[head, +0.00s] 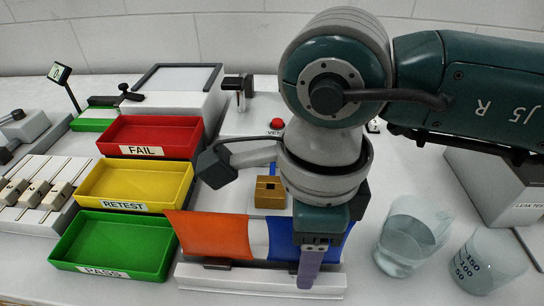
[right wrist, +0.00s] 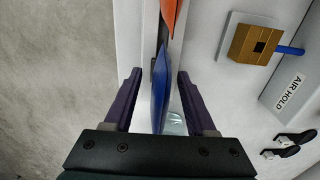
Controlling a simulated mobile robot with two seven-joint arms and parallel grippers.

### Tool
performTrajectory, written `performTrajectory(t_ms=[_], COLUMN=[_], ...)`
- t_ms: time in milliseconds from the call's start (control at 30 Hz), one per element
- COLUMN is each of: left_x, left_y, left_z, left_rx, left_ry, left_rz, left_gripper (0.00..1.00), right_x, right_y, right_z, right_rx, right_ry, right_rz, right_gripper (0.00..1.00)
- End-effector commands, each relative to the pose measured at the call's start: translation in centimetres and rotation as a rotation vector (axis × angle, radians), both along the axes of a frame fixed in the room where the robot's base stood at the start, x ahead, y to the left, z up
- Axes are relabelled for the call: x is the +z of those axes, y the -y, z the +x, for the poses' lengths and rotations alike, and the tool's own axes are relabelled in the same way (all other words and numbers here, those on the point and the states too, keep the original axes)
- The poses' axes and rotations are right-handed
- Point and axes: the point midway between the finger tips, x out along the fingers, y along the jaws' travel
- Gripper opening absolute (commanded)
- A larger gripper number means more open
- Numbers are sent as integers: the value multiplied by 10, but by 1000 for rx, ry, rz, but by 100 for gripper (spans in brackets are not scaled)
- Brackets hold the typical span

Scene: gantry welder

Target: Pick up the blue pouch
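The blue pouch (head: 282,238) stands beside the orange pouch (head: 212,234) at the front of the white machine, partly hidden behind my right gripper (head: 309,270). In the right wrist view the blue pouch (right wrist: 160,90) shows edge-on as a thin upright strip. My right gripper (right wrist: 159,75) is open there, with one purple finger on each side of the pouch. A gap shows between the pouch and each finger. The orange pouch (right wrist: 170,12) is just beyond it. My left gripper is not in view.
Green (head: 115,243), yellow (head: 135,184) and red (head: 150,135) trays stand to the left. Two clear beakers (head: 405,240) (head: 488,262) stand close on the right. A brass block (head: 269,192) sits behind the pouches. A white rail (head: 250,280) runs along the front.

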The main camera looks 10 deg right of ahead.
Motion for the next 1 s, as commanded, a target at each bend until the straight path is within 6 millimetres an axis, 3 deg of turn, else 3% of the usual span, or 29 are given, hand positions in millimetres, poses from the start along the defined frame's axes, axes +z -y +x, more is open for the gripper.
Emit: performTrajectory(t_ms=[67,467,1000], left_x=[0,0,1], left_y=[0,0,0], left_z=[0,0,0], left_rx=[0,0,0], left_ry=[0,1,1], left_rz=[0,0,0], left_gripper=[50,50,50], right_x=[0,0,1], right_y=[0,0,0], right_z=[0,0,0], right_rx=[0,0,0], right_ry=[0,0,0], right_rz=[0,0,0], right_gripper=[46,1,0])
